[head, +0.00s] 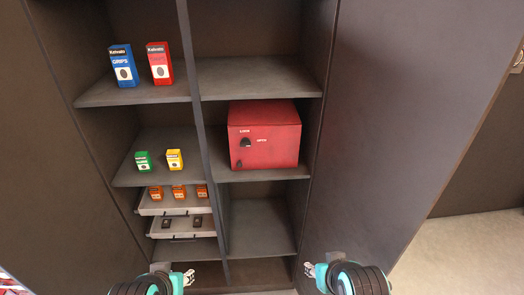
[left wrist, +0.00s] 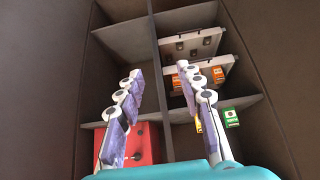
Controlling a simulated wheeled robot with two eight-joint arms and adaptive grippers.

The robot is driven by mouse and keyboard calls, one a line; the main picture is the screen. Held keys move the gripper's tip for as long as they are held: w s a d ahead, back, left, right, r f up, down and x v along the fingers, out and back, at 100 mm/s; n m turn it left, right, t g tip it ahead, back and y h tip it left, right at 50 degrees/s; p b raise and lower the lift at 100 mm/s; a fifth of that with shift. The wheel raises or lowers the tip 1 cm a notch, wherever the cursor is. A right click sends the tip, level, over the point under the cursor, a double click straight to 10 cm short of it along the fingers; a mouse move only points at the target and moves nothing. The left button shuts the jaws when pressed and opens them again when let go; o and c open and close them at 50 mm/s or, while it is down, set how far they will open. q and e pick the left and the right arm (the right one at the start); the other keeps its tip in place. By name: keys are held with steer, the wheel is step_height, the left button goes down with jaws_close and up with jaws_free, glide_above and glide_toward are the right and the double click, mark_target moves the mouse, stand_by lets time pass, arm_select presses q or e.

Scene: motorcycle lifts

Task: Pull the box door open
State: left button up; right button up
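The red box (head: 265,138) sits on the middle shelf in the cabinet's right column. Its front door (head: 265,150) looks closed and carries a dark knob (head: 246,143) on the left, with small white lettering around it. The box also shows at lower left in the left wrist view (left wrist: 148,143), partly hidden by a finger. My left gripper (head: 188,277) is low in front of the cabinet, apart from the box; its fingers are spread and empty in the left wrist view (left wrist: 162,82). My right gripper (head: 309,270) is low at the right, apart from the box; its opening is unclear.
The cabinet's right door (head: 410,110) stands open. A divider (head: 205,150) separates the columns. Blue (head: 123,66) and red cartons (head: 159,63), green (head: 143,161) and yellow cartons (head: 174,159), and trays (head: 185,229) fill the left column. The shelf above the box (head: 255,78) is empty.

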arm_select(q)
steer(key=w+r+t+y, duration=0.1)
steer(key=w+r, duration=0.3)
steer(key=w, duration=0.7)
steer(key=m+t+p, duration=0.2)
steer(key=t, duration=0.3)
glide_toward(240, 165)
steer(key=b+x, duration=0.2)
steer(key=x, duration=0.6)
jaws_close()
